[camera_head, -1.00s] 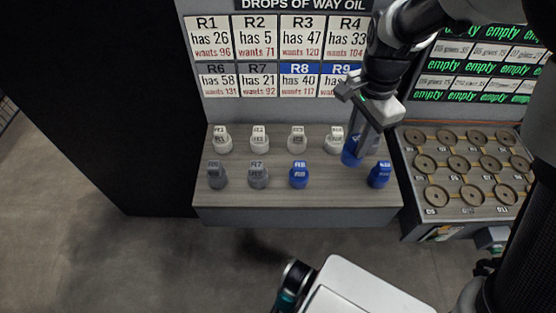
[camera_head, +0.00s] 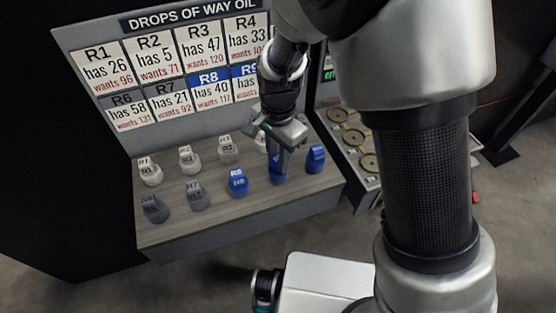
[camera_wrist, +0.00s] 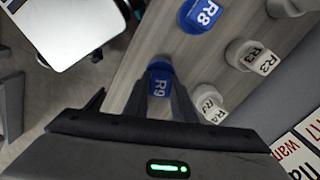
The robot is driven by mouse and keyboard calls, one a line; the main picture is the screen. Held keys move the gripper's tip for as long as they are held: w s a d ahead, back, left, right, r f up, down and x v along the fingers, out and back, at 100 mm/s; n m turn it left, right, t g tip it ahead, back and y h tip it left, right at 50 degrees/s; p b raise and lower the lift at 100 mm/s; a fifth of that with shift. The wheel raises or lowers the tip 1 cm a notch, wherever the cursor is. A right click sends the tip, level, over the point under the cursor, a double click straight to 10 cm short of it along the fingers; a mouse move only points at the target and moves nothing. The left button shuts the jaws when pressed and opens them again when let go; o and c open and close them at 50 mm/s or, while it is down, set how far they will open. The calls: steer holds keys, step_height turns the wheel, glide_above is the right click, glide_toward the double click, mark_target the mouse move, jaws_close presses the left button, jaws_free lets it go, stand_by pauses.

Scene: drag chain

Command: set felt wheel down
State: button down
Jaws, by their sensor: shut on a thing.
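The blue piece labelled R9, taken as the felt wheel, is between my gripper's fingers in the wrist view (camera_wrist: 160,82). In the head view its blue body (camera_head: 278,172) shows low at the shelf, in line between the blue R8 piece (camera_head: 237,182) and another blue piece (camera_head: 316,158). My gripper (camera_head: 280,160) points down and is shut on it; it also shows in the wrist view (camera_wrist: 160,95). I cannot tell whether its base touches the wood-grain shelf (camera_head: 225,215).
White pieces, among them R3 (camera_head: 228,150), stand in the back row; grey R6 (camera_head: 155,208) and R7 (camera_head: 197,195) stand left in the front row. A sign board (camera_head: 170,75) rises behind. A rack with round discs (camera_head: 352,138) stands to the right.

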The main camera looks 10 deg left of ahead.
steer(key=shift+f, duration=0.4)
steer(key=shift+f, duration=0.1)
steer(key=shift+f, duration=0.15)
steer(key=c, duration=1.5)
jaws_free()
